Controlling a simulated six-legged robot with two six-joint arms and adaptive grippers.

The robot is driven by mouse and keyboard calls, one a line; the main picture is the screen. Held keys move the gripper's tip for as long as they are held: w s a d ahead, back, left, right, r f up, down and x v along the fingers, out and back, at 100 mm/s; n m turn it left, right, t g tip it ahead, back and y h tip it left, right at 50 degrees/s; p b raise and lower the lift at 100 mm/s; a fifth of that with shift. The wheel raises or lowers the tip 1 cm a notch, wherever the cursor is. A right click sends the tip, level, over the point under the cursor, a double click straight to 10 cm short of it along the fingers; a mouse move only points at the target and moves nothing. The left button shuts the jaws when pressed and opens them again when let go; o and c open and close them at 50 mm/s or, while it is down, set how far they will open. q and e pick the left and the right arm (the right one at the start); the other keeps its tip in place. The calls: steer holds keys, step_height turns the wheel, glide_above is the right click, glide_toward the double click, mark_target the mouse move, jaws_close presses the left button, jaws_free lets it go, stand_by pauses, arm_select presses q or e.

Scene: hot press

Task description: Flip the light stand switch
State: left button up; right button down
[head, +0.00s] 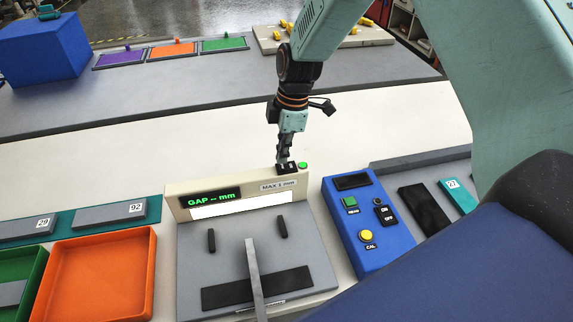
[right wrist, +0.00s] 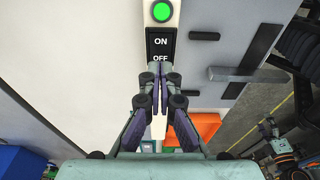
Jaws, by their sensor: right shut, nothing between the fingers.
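The light stand (head: 182,203) is a cream panel with a green "GAP -- mm" display and a lit white strip, behind a grey plate. Its black ON/OFF switch (right wrist: 161,46) sits on top, beside a lit green indicator (right wrist: 161,12). In the head view the indicator (head: 303,165) shows just right of the switch. My right gripper (head: 284,160) points down at the switch. In the right wrist view its closed fingers (right wrist: 160,78) are at the OFF end and hold nothing. Whether they touch the switch I cannot tell. My left gripper is not identifiable in the head view.
A blue box (head: 366,222) with buttons and its own ON/OFF switch stands right of the light stand. An orange tray (head: 152,270) and grey blocks marked 29 and 92 (head: 110,214) are at the left. The white strip of table behind the stand is clear.

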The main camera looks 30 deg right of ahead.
mark_target(283, 166)
steer(key=shift+a, duration=0.1)
stand_by(0.5)
steer(key=shift+f+b, duration=0.75)
steer(key=shift+f, duration=0.25)
stand_by(0.6)
steer(key=shift+s+r, duration=0.1)
steer(key=shift+r, duration=0.05)
steer(key=shift+r+p, duration=1.75)
steer(key=shift+r, duration=0.3)
steer(key=shift+r+p, duration=0.65)
steer(key=shift+r, duration=0.15)
steer(key=shift+r+p, duration=0.45)
steer(key=shift+r, duration=0.15)
